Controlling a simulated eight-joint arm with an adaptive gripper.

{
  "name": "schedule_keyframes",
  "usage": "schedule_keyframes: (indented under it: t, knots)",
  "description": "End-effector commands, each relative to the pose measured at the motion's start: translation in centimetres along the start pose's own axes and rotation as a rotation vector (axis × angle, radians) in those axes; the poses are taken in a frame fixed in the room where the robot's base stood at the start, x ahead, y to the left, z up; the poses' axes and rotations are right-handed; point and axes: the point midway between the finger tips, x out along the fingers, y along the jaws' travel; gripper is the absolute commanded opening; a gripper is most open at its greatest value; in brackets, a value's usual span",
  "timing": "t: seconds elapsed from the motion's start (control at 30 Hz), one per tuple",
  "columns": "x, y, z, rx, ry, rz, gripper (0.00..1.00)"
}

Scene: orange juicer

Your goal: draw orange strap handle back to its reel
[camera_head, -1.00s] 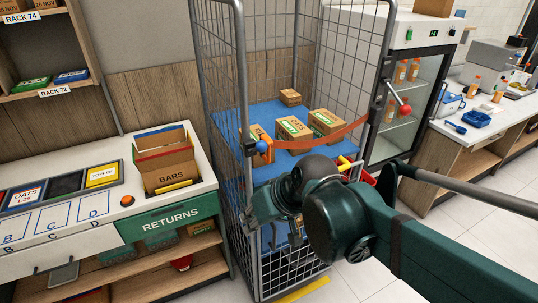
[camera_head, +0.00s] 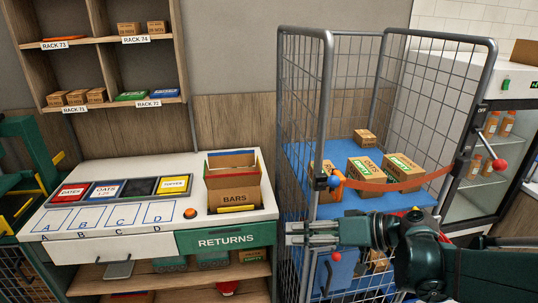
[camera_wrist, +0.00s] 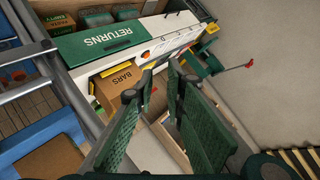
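An orange strap (camera_head: 400,184) spans the front of the wire cage trolley. Its orange handle (camera_head: 338,181) sits at a blue-and-black catch (camera_head: 320,183) on the left front post. The strap's other end meets a dark fitting (camera_head: 460,165) on the right post, which looks like the reel. My gripper (camera_head: 292,232) is in front of the cage, below and left of the handle, pointing left. In the wrist view my gripper (camera_wrist: 158,72) shows two green fingers spread apart with nothing between them. The strap and handle are not clearly visible in the wrist view.
The cage (camera_head: 327,95) holds several OATS boxes on a blue shelf. Left stands a counter (camera_head: 190,221) with a BARS box (camera_head: 235,197) and RETURNS panel (camera_head: 238,239). A glass-door fridge (camera_head: 478,197) stands right.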

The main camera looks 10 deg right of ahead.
Motion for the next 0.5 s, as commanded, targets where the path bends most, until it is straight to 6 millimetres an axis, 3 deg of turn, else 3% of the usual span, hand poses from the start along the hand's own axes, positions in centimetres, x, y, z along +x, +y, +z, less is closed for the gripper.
schedule_keyframes:
  t: [0.27,0.5]
  knots:
    - [-2.2,1.2,-2.6,-0.094,0.156,-0.155,0.13]
    - [-5.5,2.0,-4.2,-0.209,0.314,-0.269,0.13]
